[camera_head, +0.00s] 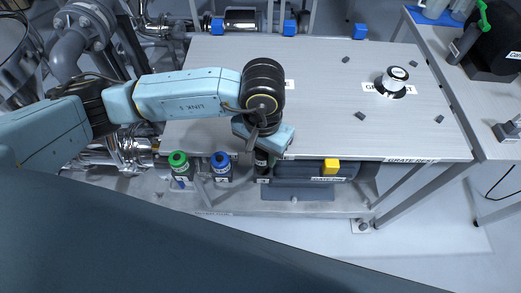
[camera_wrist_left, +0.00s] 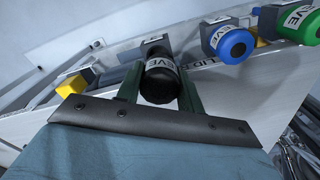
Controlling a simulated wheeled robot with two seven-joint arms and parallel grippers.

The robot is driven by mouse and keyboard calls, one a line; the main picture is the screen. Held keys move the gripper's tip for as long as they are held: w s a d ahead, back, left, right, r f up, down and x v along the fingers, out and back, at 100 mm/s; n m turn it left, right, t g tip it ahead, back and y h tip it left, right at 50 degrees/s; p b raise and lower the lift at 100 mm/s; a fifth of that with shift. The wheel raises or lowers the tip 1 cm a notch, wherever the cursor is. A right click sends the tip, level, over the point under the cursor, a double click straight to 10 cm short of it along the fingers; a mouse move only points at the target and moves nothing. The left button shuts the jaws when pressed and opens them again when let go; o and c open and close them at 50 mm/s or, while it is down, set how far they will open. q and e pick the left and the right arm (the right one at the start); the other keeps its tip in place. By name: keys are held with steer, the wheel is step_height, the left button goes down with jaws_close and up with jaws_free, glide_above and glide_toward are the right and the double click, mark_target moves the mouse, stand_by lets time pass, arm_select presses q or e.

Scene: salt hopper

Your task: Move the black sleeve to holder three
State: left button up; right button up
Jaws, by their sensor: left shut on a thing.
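The black sleeve (camera_wrist_left: 161,80) sits between the two dark green fingers of my left gripper (camera_wrist_left: 160,92) in the left wrist view, and the gripper is shut on it. In the head view the sleeve (camera_head: 262,162) shows just below the gripper (camera_head: 263,146) at the table's front edge. A grey holder block lies right behind the sleeve in the wrist view; I cannot tell whether the sleeve is seated in it. A blue sleeve (camera_head: 221,166) and a green sleeve (camera_head: 180,167) stand to its left in the head view. My right gripper is out of view.
The grey table (camera_head: 330,130) bears a black-and-white round part (camera_head: 393,80) and several small dark pieces. A yellow block (camera_head: 331,166) is at the front edge, right of the black sleeve. Pipes (camera_head: 75,40) crowd the left; a side bench (camera_head: 450,90) stands at right.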

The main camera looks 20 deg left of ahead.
arm_select(q)
steer(key=shift+f, duration=0.3)
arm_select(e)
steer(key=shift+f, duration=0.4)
